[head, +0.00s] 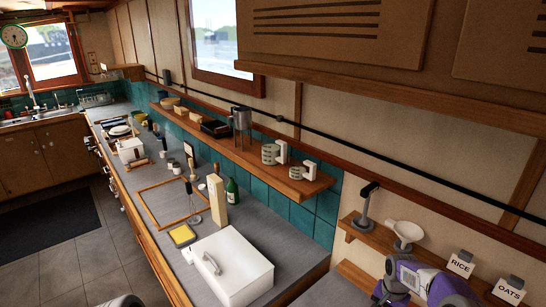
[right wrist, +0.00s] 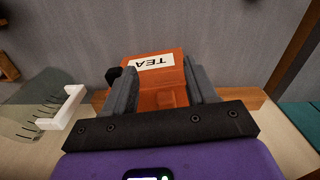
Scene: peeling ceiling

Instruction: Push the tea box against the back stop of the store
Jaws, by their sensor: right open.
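The tea box (right wrist: 172,84) is orange-brown with a white label reading TEA, upside down in the right wrist view. It sits between the two grey fingers of my right gripper (right wrist: 156,74), which is open. I cannot tell whether either finger touches it. In the head view my right gripper (head: 394,272) is at the lower wall shelf (head: 352,228) on the right, and the tea box is not visible there. I cannot make out the back stop for certain. My left gripper is not in view.
RICE (head: 460,264) and OATS (head: 509,290) labels stand right of my right arm. A white funnel-like piece (head: 404,230) and a dark upright tool (head: 366,208) are on the lower shelf. A marked clear container (right wrist: 35,118) with a white handle is left of the gripper.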

